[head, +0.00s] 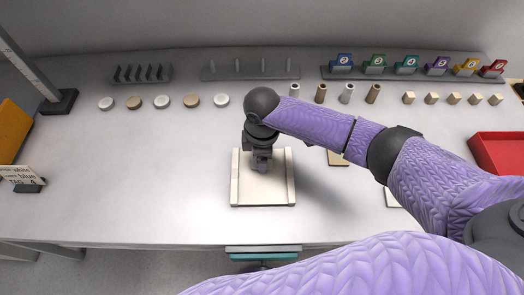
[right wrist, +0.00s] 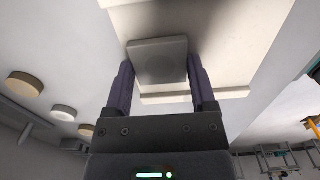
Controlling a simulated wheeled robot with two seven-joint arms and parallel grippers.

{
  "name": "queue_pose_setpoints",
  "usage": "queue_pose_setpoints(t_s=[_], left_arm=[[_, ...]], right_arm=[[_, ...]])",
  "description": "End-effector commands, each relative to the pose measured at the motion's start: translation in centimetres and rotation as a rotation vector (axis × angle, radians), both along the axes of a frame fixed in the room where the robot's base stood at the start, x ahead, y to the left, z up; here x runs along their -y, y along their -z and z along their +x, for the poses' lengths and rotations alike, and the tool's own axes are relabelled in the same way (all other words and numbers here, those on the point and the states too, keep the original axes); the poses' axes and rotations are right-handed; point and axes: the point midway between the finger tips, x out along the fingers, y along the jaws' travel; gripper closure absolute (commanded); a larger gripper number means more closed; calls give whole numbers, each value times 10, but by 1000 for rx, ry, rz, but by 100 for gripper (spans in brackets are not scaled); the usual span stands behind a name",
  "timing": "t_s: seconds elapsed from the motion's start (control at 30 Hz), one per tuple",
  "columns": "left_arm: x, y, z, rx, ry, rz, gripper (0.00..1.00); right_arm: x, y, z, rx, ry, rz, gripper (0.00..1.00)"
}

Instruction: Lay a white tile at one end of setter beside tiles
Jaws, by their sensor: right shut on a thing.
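The setter (head: 280,192) is a pale cream board with a raised rail along its left and right sides, lying near the front middle of the table. My right gripper (head: 262,167) is over the setter, between the rails. In the right wrist view its two fingers are shut on a square white tile (right wrist: 158,60), with the setter's pale surface (right wrist: 215,45) behind it. In the head view the gripper hides the tile. I cannot tell whether the tile touches the setter. No other tiles can be made out on the setter. My left gripper is not in view.
A tan tile (head: 338,158) and a white piece (head: 391,199) lie right of the setter, partly behind my arm. Round discs (head: 162,102), cylinders (head: 346,94) and small blocks (head: 453,98) line the back. A red tray (head: 500,151) is at right.

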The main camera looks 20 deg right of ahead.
Motion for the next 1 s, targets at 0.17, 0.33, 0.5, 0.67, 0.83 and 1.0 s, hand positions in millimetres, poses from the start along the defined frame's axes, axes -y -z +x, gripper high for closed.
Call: queue_pose_setpoints(t_s=[0.17, 0.33, 0.5, 0.67, 0.83, 1.0], left_arm=[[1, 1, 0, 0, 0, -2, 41], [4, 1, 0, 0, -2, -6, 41], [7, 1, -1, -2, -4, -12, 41], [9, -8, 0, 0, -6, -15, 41], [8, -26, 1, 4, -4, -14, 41], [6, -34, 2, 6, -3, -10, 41]], right_arm=[[0, 2, 0, 0, 0, 0, 86], [0, 2, 0, 0, 0, 0, 0], [0, 2, 0, 0, -1, 0, 0], [-1, -17, 0, 3, -2, 2, 0], [0, -63, 1, 5, -1, 2, 0], [0, -92, 0, 2, -1, 1, 0]])
